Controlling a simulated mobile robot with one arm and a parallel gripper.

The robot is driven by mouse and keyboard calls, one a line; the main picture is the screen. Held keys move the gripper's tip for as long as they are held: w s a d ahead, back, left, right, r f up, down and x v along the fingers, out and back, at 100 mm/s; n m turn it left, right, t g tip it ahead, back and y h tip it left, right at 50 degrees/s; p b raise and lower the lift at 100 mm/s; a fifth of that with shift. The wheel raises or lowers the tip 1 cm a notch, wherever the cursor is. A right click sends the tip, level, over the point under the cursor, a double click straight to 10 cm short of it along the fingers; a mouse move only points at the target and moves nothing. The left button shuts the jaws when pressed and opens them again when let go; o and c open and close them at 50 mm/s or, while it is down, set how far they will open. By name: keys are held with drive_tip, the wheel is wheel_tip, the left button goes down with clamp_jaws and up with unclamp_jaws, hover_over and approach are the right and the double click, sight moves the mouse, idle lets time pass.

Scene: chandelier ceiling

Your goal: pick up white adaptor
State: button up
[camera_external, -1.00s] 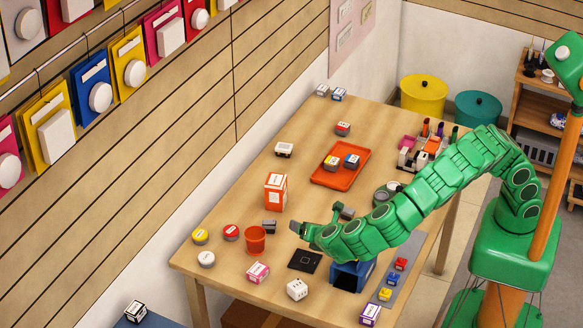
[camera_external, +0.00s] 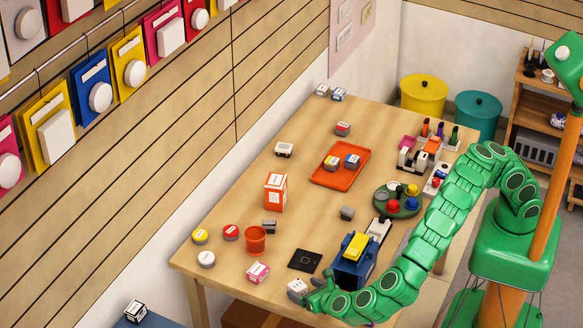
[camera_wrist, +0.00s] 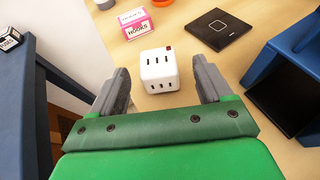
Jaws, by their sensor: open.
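The white adaptor (camera_wrist: 159,70) is a small white cube with dark slots and a small red mark on top. It sits on the wooden table near its front edge. In the wrist view it lies just ahead of and between the two grey fingers of my gripper (camera_wrist: 163,88), which are open and empty. In the external view my gripper (camera_external: 306,299) is low at the table's front edge, right by the adaptor (camera_external: 297,286), whose lower part is hidden by the gripper.
A pink hooks box (camera_wrist: 135,22) and a black square pad (camera_wrist: 218,29) lie beyond the adaptor. A blue holder (camera_external: 353,262) with a yellow item stands to its right. An orange cup (camera_external: 255,240) is farther left. The table edge is close on the near side.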

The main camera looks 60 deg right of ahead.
sight(299, 286)
drive_tip(key=shift+x, duration=3)
drive_tip(key=shift+a, duration=0.15)
drive_tip(key=shift+c, duration=0.2)
drive_tip(key=c, duration=1)
drive_tip(key=shift+r, duration=0.15)
